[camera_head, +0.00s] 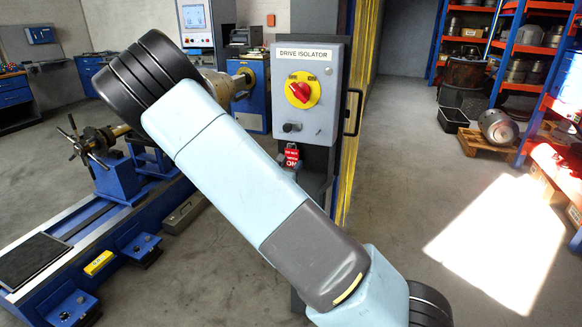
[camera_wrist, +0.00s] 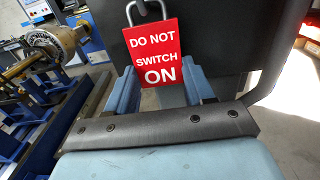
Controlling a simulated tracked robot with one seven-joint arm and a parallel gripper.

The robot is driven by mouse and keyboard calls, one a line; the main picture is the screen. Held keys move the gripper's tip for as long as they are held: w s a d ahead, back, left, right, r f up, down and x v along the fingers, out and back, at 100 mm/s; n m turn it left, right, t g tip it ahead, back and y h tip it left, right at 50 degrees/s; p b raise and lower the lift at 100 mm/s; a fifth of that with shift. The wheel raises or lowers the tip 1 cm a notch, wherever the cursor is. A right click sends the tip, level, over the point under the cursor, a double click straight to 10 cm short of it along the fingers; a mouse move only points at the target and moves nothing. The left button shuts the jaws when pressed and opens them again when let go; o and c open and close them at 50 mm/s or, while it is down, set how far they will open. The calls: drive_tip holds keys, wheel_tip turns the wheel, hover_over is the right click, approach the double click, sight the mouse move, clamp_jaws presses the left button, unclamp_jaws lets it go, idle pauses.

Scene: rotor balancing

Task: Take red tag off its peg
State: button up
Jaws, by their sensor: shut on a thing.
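The red tag (camera_wrist: 155,45), lettered "DO NOT SWITCH ON", stands upright in the wrist view with a grey metal loop (camera_wrist: 133,10) at its top. My gripper (camera_wrist: 158,76) is shut on the tag, with its blue fingers at the tag's lower left and right edges. In the head view the tag (camera_head: 292,154) shows small, just below the grey drive isolator box (camera_head: 318,110). The top of the loop is cut off in the wrist view. I cannot make out the peg or whether the loop is around it.
The isolator box carries a red rotary switch (camera_head: 299,92) on a yellow disc and sits on a dark post. My arm crosses the middle of the head view. A blue balancing machine (camera_head: 118,180) stands at left, shelving (camera_head: 522,60) at right.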

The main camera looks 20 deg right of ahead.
drive_tip(key=shift+r, duration=0.55)
drive_tip(key=shift+w+r, duration=0.1)
drive_tip(key=shift+r, duration=0.05)
drive_tip(key=shift+c, duration=1.1)
drive_tip(key=shift+a, duration=0.1)
drive_tip(key=shift+c, duration=0.5)
drive_tip(key=shift+v, duration=3.5)
